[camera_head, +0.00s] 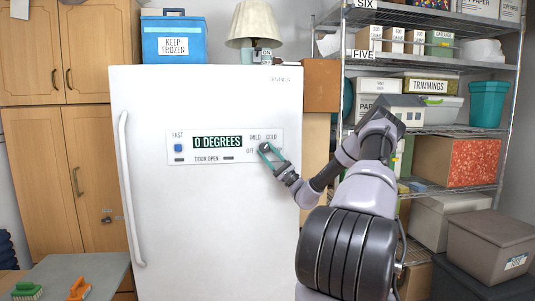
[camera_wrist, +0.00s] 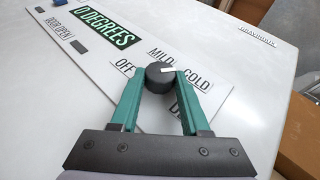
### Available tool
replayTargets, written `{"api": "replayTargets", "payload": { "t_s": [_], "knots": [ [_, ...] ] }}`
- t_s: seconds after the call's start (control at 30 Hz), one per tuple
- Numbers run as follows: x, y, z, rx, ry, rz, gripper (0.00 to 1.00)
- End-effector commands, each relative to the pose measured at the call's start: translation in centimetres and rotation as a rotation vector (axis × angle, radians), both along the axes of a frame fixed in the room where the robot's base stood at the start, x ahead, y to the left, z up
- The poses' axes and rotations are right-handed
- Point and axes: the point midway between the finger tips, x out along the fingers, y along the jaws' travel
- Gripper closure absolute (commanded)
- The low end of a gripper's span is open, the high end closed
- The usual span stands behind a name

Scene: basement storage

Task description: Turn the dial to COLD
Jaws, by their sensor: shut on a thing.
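The dial (camera_wrist: 158,80) is a round black knob with a white pointer mark. It sits on the white panel (camera_head: 180,133) of the freezer door. In the wrist view the mark lies at the knob's upper right, towards the gap between the MILD label (camera_wrist: 160,54) and the COLD label (camera_wrist: 197,80). The OFF label (camera_wrist: 124,67) is left of the knob. A fourth label below is mostly hidden by a finger. My gripper (camera_wrist: 161,80) has its green fingers shut on the dial, one on each side. The gripper also shows at the panel's right in the head view (camera_head: 267,153).
The white freezer (camera_head: 205,220) has a long handle at its left. A blue cooler (camera_head: 173,40) and a lamp (camera_head: 254,25) stand on top. Shelves with boxes (camera_head: 459,161) stand to the right. A table (camera_head: 75,268) with brushes is at lower left.

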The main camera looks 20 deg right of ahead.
Motion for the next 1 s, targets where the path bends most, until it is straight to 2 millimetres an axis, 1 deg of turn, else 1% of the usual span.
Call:
{"api": "replayTargets", "payload": {
  "t_s": [0.03,0.07,0.1,0.47,0.57,0.8,1.0],
  "knots": [
    [0.0,0.0,0.1,-0.001,-0.002,0.001,0.43],
    [0.0,0.0,0.1,0.0,-0.001,0.001,0.31],
    [0.0,0.0,0.1,0.0,-0.001,0.001,0.24],
    [-0.2,-0.2,-0.3,0.0,0.001,-0.001,0.24],
    [-0.8,-0.8,-1.1,0.002,0.001,-0.001,0.24],
    [-3.4,-3.0,-4.5,0.003,0.002,-0.002,0.24],
    [-5.1,-4.5,-6.8,0.002,0.0,-0.003,0.24]
  ]
}}
